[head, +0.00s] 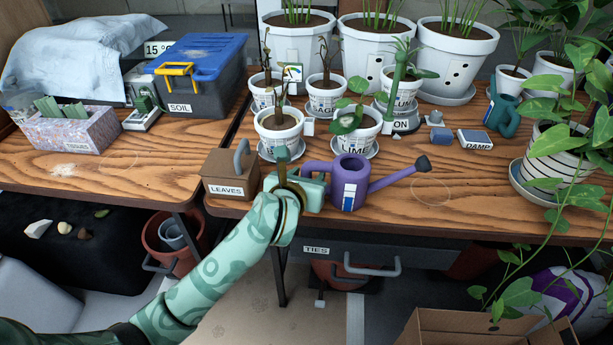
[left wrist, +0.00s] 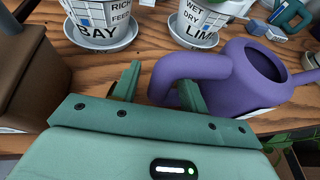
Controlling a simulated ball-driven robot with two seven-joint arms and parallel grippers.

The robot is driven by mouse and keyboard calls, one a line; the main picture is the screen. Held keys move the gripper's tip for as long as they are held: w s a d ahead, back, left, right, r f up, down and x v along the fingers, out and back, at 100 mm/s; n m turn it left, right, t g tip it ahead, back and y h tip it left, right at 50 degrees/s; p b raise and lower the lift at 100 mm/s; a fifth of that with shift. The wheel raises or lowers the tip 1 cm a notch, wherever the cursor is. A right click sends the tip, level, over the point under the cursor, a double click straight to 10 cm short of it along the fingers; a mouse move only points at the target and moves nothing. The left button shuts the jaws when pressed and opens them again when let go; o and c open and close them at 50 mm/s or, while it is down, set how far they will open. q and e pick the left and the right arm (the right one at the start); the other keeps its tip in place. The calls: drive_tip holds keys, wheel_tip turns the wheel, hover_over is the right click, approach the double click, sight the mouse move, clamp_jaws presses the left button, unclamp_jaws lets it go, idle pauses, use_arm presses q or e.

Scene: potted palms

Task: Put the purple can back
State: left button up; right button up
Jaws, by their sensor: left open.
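The purple watering can (head: 349,184) stands upright on the right wooden table near its front edge, its spout pointing right. It also shows in the left wrist view (left wrist: 250,75), with its looped handle toward my gripper. My left gripper (head: 304,184) is at the can's handle side, low over the table. In the left wrist view its two fingers (left wrist: 160,88) are apart, with the outer part of the purple handle (left wrist: 165,75) between them. I cannot tell whether either finger touches it. My right gripper is in neither view.
A brown LEAVES box (head: 228,173) stands left of my gripper. Small potted plants, including the LIME pot (head: 357,133), stand behind the can. A faint ring outline (head: 432,191) marks bare table right of the can; another (head: 119,161) is on the left table.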

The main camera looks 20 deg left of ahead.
use_arm(q)
drive_tip(key=shift+s+r, duration=0.25)
drive_tip(key=shift+r, duration=0.1)
drive_tip(key=p+v, duration=0.2)
drive_tip(key=v, duration=0.1)
drive_tip(key=shift+s+d+r, duration=0.1)
drive_tip(key=shift+s+r, duration=0.1)
drive_tip(key=shift+r, duration=0.05)
drive_tip(key=p+v, duration=0.2)
drive_tip(key=v, duration=0.5)
drive_tip(key=shift+s+p, duration=0.3)
drive_tip(key=shift+s, duration=0.15)
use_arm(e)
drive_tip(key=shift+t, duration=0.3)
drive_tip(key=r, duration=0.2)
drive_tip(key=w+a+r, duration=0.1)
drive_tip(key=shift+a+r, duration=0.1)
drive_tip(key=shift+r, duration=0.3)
